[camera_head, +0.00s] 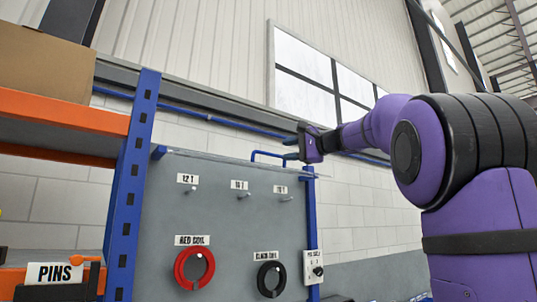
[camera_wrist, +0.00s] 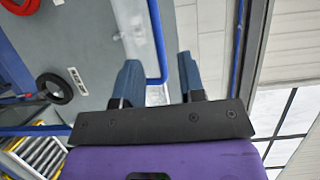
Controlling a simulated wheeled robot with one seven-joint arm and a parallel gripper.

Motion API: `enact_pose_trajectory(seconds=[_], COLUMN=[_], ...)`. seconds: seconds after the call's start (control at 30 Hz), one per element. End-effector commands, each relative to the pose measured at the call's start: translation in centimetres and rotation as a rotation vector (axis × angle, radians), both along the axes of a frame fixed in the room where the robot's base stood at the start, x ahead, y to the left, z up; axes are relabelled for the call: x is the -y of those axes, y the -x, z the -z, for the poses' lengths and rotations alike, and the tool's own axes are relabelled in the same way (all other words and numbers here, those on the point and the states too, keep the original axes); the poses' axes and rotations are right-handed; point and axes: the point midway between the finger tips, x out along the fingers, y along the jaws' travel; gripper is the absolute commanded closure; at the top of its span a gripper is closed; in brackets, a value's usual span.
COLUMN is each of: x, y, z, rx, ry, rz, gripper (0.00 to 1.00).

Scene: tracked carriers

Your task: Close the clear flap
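My gripper (camera_head: 303,146) is raised at the top right corner of the grey panel (camera_head: 230,215). In the wrist view its two fingers (camera_wrist: 157,68) are apart, with nothing clearly pinched between them. A bent blue bar (camera_wrist: 155,38) reaches into the gap between the fingers; it also shows in the head view (camera_head: 268,154), left of my gripper. A pale see-through patch (camera_wrist: 138,38) lies beside the bar and may be part of the clear flap. I cannot make out the flap's outline, or whether my fingers touch it.
The panel carries several labelled pegs, a red coil (camera_head: 194,267) and a black coil (camera_head: 270,279). A small white switch plate (camera_head: 313,267) is fixed to the blue post at right. An orange-and-blue rack (camera_head: 132,180) with a PINS label (camera_head: 54,273) stands at left.

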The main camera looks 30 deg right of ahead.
Motion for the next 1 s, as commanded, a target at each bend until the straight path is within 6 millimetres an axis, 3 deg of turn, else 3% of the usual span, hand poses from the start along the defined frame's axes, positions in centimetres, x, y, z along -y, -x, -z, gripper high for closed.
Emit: enact_pose_trajectory(seconds=[0.2,0.4,0.83,0.87,1.0], x=[-1.7,-2.7,-3.2,-3.2,-3.1], y=[-3.6,-5.9,-6.7,-6.7,-6.7], z=[0.1,0.1,0.1,0.1,0.1], rx=[0.000,-0.001,-0.001,-0.001,-0.001], ry=[0.001,0.000,0.003,0.003,0.003], rz=[-0.004,-0.001,0.000,0.000,-0.001], gripper=[0.63,0.63,0.63,0.66,0.98])
